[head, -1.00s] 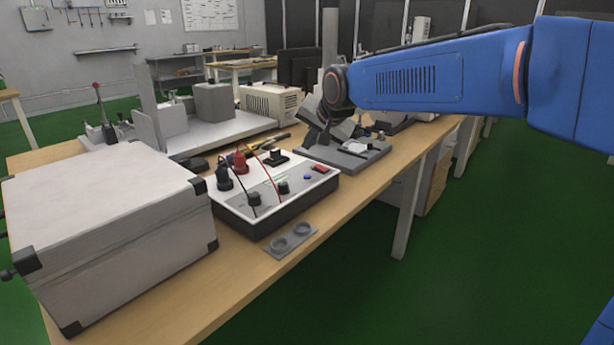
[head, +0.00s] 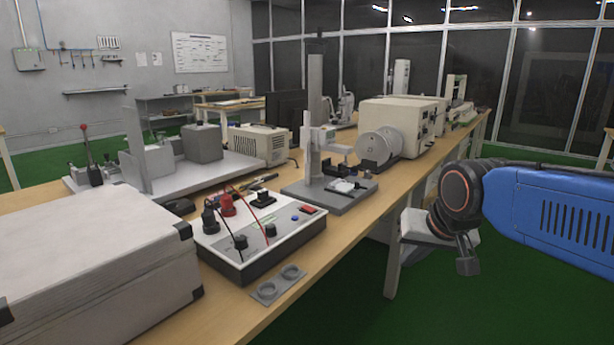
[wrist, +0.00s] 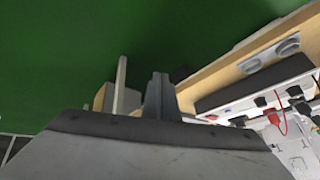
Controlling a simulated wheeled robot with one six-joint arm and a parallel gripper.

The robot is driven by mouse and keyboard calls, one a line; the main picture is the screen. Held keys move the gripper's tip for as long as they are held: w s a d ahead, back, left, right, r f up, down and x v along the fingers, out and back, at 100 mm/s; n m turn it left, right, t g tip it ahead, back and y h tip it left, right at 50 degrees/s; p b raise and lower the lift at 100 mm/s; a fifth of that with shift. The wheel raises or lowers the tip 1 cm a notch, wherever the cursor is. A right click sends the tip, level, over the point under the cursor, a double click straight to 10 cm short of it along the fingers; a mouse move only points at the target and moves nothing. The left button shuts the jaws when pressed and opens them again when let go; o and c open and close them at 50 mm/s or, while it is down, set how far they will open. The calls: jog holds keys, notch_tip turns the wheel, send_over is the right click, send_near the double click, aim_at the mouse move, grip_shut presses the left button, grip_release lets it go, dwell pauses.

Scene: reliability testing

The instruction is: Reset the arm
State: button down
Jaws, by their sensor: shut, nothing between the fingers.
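My blue arm comes in from the right in the head view. My gripper (head: 467,262) hangs off the right side of the workbench (head: 262,325), over the green floor, pointing down. It is shut and holds nothing. In the wrist view my gripper (wrist: 160,92) shows as a narrow dark shape above the grey wrist body, with green floor beyond it. It is apart from the bench and touches nothing that I can see.
A white tester box (head: 262,235) with red and black leads stands on the bench, beside a grey case (head: 90,260) and a plate with two rings (head: 278,285). A test stand (head: 318,150) and a beige machine (head: 405,125) stand farther back. The floor (head: 480,320) at right is clear.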

jog(key=s+d+f, duration=0.3)
jog(key=s+f, duration=0.2)
jog(key=s, duration=0.3)
jog(key=s+d+f+n+g+h, duration=0.1)
jog(key=s+d+f, duration=0.3)
jog(key=s, duration=0.4)
jog(key=shift+s+d+f, duration=0.15)
jog(key=shift+s+f, duration=0.05)
jog(key=shift+f, duration=0.2)
